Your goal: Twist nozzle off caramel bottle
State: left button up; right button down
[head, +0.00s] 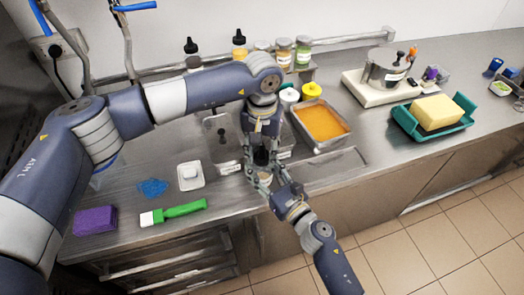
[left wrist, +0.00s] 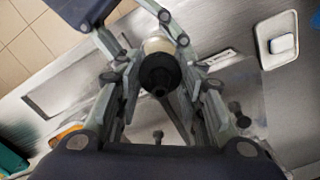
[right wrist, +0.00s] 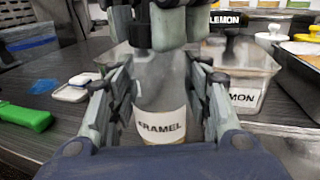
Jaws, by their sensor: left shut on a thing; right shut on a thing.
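The caramel bottle (right wrist: 162,125) stands upright, clear-walled with a white label partly reading "CARAMEL". My right gripper (head: 265,181) is shut around the bottle's body from the front side. My left gripper (head: 260,150) comes down from above and is shut on the bottle's black nozzle (left wrist: 160,72). The nozzle also shows in the head view (head: 261,157), at the top of the bottle. In the right wrist view the left gripper's fingers hide much of the nozzle. I cannot tell whether the nozzle is still seated on the bottle.
A green-handled brush (head: 180,210), a purple sponge (head: 95,221) and a white dish (head: 191,176) lie left. A yellow block (head: 436,110) sits in a green tray.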

pick_arm(q)
jog(key=n, duration=2.2)
jog(key=shift+r, duration=0.1)
jog(key=n, duration=1.2)
jog(key=shift+n, duration=0.3)
jog(key=n, duration=0.4)
jog(key=shift+n, duration=0.4)
jog(key=n, duration=1.2)
jog(key=shift+r, duration=0.1)
jog(key=shift+r, duration=0.25)
